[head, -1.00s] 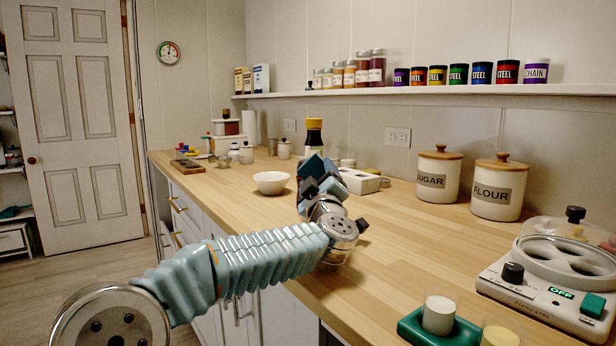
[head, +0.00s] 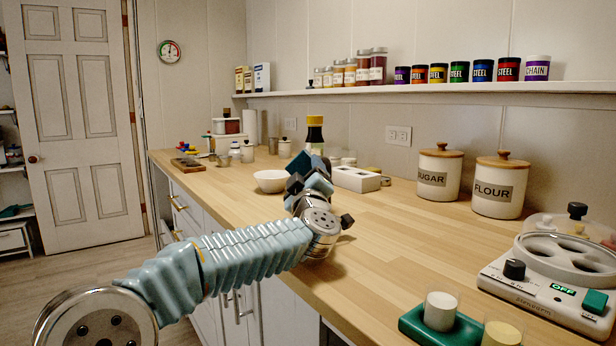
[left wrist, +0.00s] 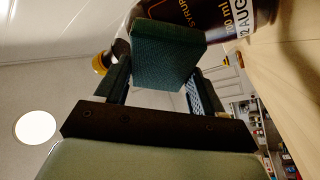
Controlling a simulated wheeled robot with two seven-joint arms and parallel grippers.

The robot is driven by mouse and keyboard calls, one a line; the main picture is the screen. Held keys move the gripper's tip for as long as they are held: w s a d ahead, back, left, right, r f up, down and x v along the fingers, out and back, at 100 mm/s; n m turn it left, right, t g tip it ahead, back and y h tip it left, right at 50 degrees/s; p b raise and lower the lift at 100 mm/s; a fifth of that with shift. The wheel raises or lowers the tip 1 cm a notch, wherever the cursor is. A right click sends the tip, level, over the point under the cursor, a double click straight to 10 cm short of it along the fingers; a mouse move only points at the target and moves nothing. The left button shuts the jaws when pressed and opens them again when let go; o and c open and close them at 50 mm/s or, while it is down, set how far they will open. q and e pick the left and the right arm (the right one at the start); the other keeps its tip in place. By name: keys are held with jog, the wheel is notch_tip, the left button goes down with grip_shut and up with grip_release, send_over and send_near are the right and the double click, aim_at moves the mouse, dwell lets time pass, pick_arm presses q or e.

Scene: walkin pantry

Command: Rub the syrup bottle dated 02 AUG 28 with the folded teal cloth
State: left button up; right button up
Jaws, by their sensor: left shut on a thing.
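My left gripper (head: 314,178) is shut on the folded teal cloth (left wrist: 165,55), a dark teal block between its fingers in the left wrist view. The cloth also shows in the head view (head: 321,164). The dark syrup bottle (head: 314,134) stands upright on the counter just beyond the gripper, with its lower part hidden. In the left wrist view the bottle (left wrist: 240,14) shows behind the cloth, its label reading SYRUP and part of a date, "2 AUG". I cannot tell whether cloth and bottle touch. My right gripper is out of view.
A white bowl (head: 271,181) stands left of the gripper on the wooden counter (head: 400,235). A white box (head: 357,179) lies to its right. Sugar (head: 439,178) and flour (head: 497,190) canisters stand farther right. An appliance (head: 560,285) and a green tray (head: 420,328) are nearer.

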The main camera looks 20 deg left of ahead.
pick_arm(q)
jog(key=s+b, duration=0.1)
jog(key=s, duration=0.2)
jog(key=s+d+b, duration=0.1)
jog(key=s, duration=0.1)
jog(key=shift+s+d, duration=0.15)
jog(key=shift+s, duration=0.25)
jog(key=shift+s+d+b, duration=0.15)
jog(key=shift+s+d, duration=0.05)
jog(key=shift+s, duration=0.55)
jog(key=shift+s+d+b, duration=0.15)
jog(key=shift+s, duration=0.55)
